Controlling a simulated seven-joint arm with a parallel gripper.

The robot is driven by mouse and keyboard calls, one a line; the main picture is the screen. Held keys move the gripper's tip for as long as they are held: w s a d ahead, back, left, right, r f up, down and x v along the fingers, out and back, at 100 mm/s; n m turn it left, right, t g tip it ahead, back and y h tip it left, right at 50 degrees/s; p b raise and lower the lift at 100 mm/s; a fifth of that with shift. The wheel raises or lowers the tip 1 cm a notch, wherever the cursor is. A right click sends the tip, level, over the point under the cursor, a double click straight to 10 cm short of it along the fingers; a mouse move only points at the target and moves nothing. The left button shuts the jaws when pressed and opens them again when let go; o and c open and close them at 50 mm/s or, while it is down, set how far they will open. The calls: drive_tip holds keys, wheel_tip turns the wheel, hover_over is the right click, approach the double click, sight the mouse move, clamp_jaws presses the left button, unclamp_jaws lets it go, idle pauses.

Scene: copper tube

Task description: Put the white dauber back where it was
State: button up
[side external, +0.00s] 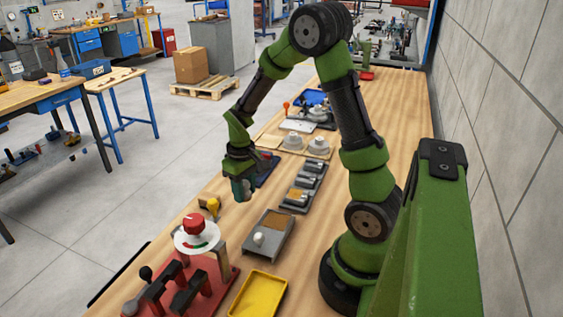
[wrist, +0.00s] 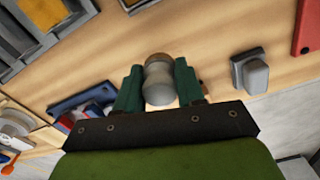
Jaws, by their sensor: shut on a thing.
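My gripper (side external: 243,192) is low over the bench, left of a grey tray. In the wrist view its two green fingers (wrist: 158,88) are shut on a pale grey-white, waisted piece (wrist: 158,80), which looks like the white dauber. In the side view the held piece is mostly hidden by the fingers. The grey tray (side external: 283,246) has a brown pad, and a separate white knob (side external: 259,238) stands at its near end. Whether the held piece touches the bench is unclear.
A grey rack (side external: 290,203) with brown pads lies behind the tray. A red fixture (side external: 222,272) with a white dial (side external: 197,236) and a yellow tray (side external: 258,297) are in front. A blue tray (side external: 266,170) lies behind my gripper. A grey block (wrist: 252,72) sits right of it in the wrist view.

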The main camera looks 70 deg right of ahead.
sight(246, 210)
drive_tip(key=shift+f, duration=2.1)
drive_tip(key=o, duration=1)
drive_tip(key=shift+f, duration=0.1)
wheel_tip(246, 210, up, 12)
drive_tip(key=shift+f, duration=0.1)
drive_tip(key=s+a+r+t, duration=0.2)
drive_tip(key=s+a+r, duration=0.1)
drive_tip(key=a+r, duration=0.1)
drive_tip(key=s+a+r+t+y, duration=0.1)
drive_tip(key=s+a+r+t, duration=0.1)
drive_tip(key=a, duration=0.4)
drive_tip(key=s+a+r+m+t+y, duration=0.1)
drive_tip(key=s+a+r+t, duration=0.2)
drive_tip(key=s+a+r, duration=0.1)
drive_tip(key=shift+s+a+r, duration=0.25)
drive_tip(key=shift+a+r, duration=0.65)
drive_tip(key=shift+r, duration=0.25)
